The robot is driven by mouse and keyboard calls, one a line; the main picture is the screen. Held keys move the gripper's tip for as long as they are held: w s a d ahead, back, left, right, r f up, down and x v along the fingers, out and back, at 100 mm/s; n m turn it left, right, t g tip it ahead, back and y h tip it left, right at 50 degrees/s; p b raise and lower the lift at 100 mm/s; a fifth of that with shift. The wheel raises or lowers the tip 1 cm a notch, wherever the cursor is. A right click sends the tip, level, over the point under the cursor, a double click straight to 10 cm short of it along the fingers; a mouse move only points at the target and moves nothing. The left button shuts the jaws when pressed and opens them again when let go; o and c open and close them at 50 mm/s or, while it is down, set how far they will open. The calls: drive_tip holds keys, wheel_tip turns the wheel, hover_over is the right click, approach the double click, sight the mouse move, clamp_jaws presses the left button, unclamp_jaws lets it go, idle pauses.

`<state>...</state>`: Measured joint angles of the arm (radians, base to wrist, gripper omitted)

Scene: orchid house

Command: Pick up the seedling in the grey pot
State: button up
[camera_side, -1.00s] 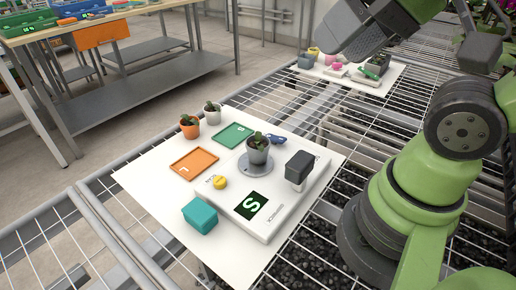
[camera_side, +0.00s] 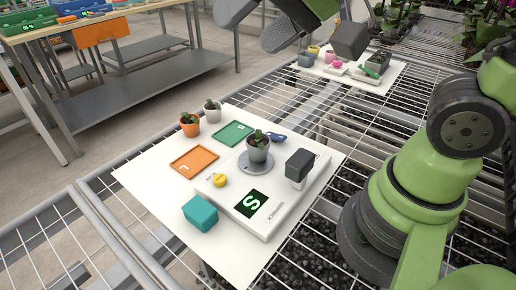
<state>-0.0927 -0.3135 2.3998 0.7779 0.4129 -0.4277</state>
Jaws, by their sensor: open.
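A seedling with dark green leaves stands upright in a grey pot (camera_side: 258,153). The pot sits on a round grey plate (camera_side: 243,166) on a white device (camera_side: 288,205) whose dark display (camera_side: 251,203) reads "S". A paler pot (camera_side: 212,115) with a small plant stands at the back left, beside an orange pot (camera_side: 189,128) with a seedling. My gripper (camera_side: 249,31) is at the top of the view, open, above and behind the grey pot and well apart from it. Part of it is cut off by the top edge.
A green tray (camera_side: 218,140) marked "S" and an orange tray (camera_side: 180,171) marked "L" lie left of the device. A teal block (camera_side: 200,215), a yellow round piece (camera_side: 219,181), a dark block on a post (camera_side: 299,164) and a blue item (camera_side: 276,137) are nearby.

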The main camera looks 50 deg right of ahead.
drive_tip(key=w+f+m+h, duration=0.1)
drive_tip(key=w+f+h, duration=0.1)
drive_tip(key=w+f, duration=0.3)
drive_tip(key=m+g+h, duration=0.2)
drive_tip(key=g+h, duration=0.4)
approach(257, 142)
drive_tip(key=shift+x, duration=5.25)
drive_tip(key=shift+a, duration=0.1)
drive_tip(key=c, duration=1)
drive_tip(key=shift+r, duration=0.2)
drive_tip(key=shift+c, duration=0.2)
